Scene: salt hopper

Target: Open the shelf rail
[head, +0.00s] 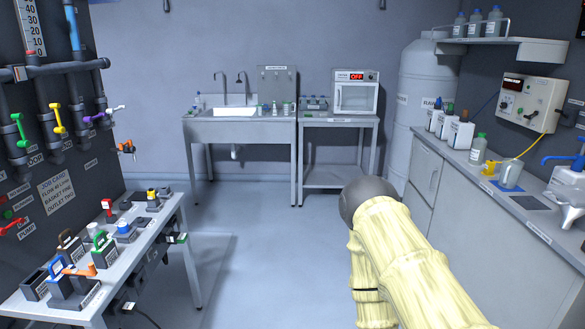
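The wall shelf (525,44) is at the upper right in the head view, above the right-hand counter. My arm, in a pale yellow ribbed cover with a dark rounded joint, rises from the bottom right. It is well below the shelf and apart from it. My gripper does not show.
The right counter (510,205) holds white containers, a green-capped bottle, a jug (510,174) and a blue-handled device. A large white tank (424,85) stands behind it. A sink bench (240,128) is at the back, a valve table (178,205) at left. Mid-floor is clear.

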